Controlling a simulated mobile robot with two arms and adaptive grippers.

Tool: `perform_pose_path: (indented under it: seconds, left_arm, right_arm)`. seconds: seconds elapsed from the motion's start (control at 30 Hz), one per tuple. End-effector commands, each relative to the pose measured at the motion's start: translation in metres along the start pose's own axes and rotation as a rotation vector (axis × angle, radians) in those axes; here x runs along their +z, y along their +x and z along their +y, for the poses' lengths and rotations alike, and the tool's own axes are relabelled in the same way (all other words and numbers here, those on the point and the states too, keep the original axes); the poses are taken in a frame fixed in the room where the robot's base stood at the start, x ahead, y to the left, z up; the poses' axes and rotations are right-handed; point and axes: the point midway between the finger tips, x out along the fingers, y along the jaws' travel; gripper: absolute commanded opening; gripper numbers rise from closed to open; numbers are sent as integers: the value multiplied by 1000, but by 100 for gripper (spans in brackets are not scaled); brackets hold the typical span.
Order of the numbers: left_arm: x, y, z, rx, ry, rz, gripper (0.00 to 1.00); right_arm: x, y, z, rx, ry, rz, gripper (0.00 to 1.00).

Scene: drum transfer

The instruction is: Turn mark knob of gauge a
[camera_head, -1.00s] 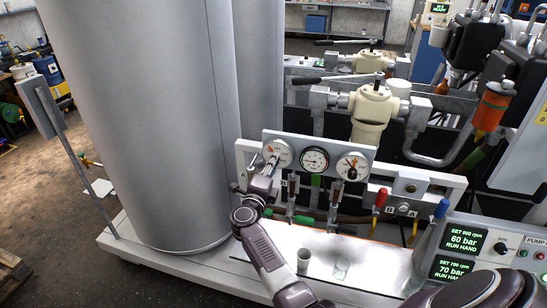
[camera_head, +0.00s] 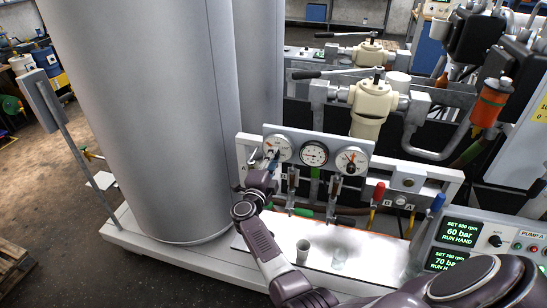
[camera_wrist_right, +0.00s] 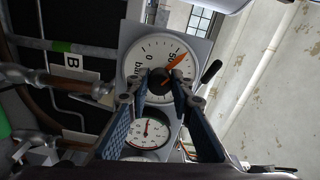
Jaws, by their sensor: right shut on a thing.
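The gauge panel (camera_head: 322,139) carries three round dials. My right gripper (camera_head: 270,163) is at the left white dial (camera_head: 279,149), partly covering its lower left. In the right wrist view this large dial (camera_wrist_right: 133,66) has an orange pointer (camera_wrist_right: 177,60) and a black knob (camera_wrist_right: 160,84) at its centre. The fingers of my right gripper (camera_wrist_right: 158,80) are on either side of the knob and shut on it. The smaller middle dial (camera_wrist_right: 149,134) with a red needle lies below, partly behind the fingers. My left gripper is not in view.
A tall grey cylinder (camera_head: 150,110) stands left of the panel. Two cups (camera_head: 303,252) stand on the tray below. A pump panel (camera_head: 463,235) with green displays is at lower right.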

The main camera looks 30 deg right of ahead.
Motion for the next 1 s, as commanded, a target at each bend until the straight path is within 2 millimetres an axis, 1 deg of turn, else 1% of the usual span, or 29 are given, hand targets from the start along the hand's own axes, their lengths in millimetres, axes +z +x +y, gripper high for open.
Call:
perform_pose_path:
  seconds: [0.07, 0.1, 0.23, 0.27, 0.6, 0.73, 0.87, 1.0]
  left_arm:
    - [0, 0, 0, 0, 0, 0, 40]
    - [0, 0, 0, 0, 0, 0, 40]
    - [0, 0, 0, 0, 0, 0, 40]
    - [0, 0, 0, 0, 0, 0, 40]
    - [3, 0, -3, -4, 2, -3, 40]
    - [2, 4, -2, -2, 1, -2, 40]
    - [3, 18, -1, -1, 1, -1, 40]
    - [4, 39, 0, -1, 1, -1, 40]
  right_arm:
    - [1, -1, 3, 5, 0, -2, 0]
    - [1, -1, 3, 5, 0, -2, 23]
    - [1, -1, 2, 4, 1, -1, 37]
    - [1, -1, 2, 4, 1, -1, 38]
    - [0, 0, 1, 1, 1, 0, 38]
    - [0, 0, 2, 0, 31, 0, 38]
    - [1, 0, 5, -2, 149, 0, 38]
    - [1, 0, 7, -4, 361, -1, 38]
